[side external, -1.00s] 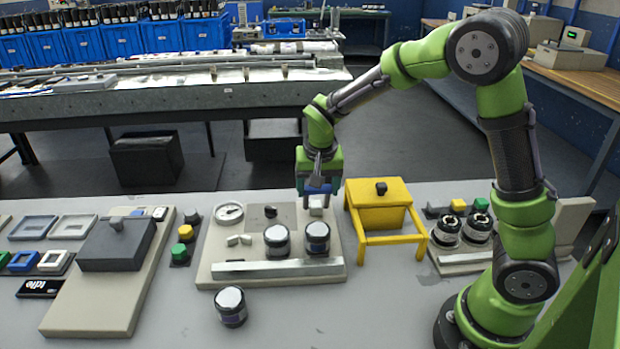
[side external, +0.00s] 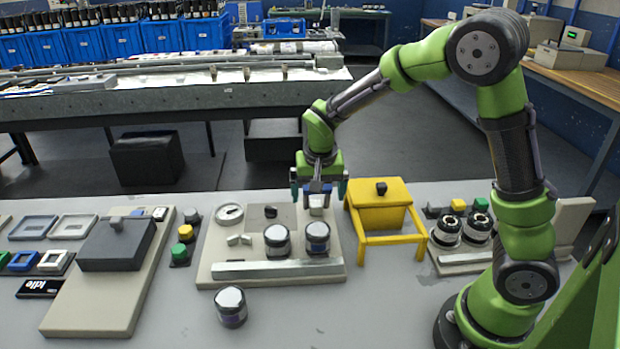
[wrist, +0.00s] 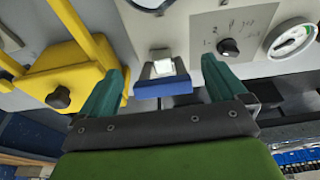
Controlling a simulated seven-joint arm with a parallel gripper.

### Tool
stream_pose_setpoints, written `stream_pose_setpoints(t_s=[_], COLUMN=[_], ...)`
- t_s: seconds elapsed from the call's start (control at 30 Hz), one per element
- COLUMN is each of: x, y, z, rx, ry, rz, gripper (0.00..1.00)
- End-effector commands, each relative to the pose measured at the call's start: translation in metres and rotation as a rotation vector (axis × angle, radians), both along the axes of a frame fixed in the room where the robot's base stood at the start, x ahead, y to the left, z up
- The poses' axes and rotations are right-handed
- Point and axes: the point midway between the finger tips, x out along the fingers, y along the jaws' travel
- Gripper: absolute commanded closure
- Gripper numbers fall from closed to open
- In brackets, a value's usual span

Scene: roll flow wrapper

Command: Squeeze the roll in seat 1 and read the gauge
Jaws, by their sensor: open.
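Two dark rolls with silvery tops, the left one (side external: 277,241) and the right one (side external: 317,238), stand side by side on a beige plate (side external: 212,250). No seat number is readable. A third roll (side external: 231,307) stands on the table in front. The round white gauge (side external: 229,214) is at the plate's back left; it also shows in the wrist view (wrist: 291,38), its reading too small to tell. My gripper (side external: 319,189) is open above the plate's back right, behind the right roll. In the wrist view its teal fingers (wrist: 163,88) are apart, with a blue piece and small white block (wrist: 164,66) between them.
A yellow stand (side external: 378,210) is close right of the plate. A silver bar (side external: 277,269) runs along the plate's front. A dark knob (side external: 270,212) sits beside the gauge. A grey block on a beige board (side external: 90,300) is at left. The front table is mostly clear.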

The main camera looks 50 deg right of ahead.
Motion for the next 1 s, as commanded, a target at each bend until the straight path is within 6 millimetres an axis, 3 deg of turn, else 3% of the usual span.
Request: stream_pose_setpoints(t_s=[0.27, 0.8, 1.0], x=[0.0, -0.021, -0.027], y=[0.001, 0.023, 0.028], z=[0.013, 0.13, 0.156], rx=[-0.002, 0.001, 0.0], ry=[-0.008, -0.008, -0.003], rz=[0.001, 0.001, 0.0], gripper=[0.02, 0.02, 0.02])
